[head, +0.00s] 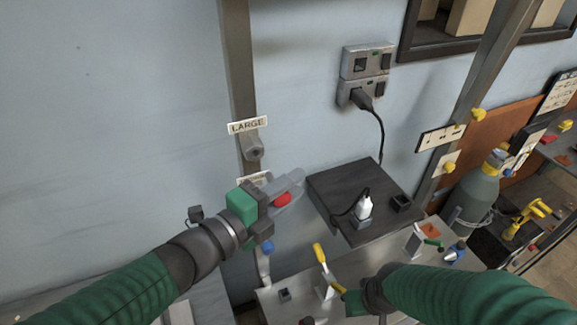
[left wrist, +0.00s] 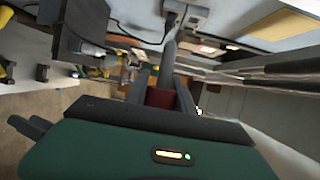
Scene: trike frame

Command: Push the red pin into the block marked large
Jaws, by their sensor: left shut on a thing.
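My left gripper (head: 285,195) is shut on the red pin (head: 283,200), which lies between its fingers. In the left wrist view the red part of the pin (left wrist: 160,97) shows between the fingers, with a grey shaft pointing away. The LARGE label (head: 248,125) is on an upright metal post. Just below it is a small grey block (head: 253,148). The gripper is below and to the right of this block, and the pin appears apart from it.
A second label (head: 254,179) on the post is partly hidden by my left gripper. A blue piece (head: 266,248) sits lower down. A dark shelf (head: 330,185) with a white plug stands to the right, below a wall socket (head: 366,62). A bench (head: 275,300) holds small tools.

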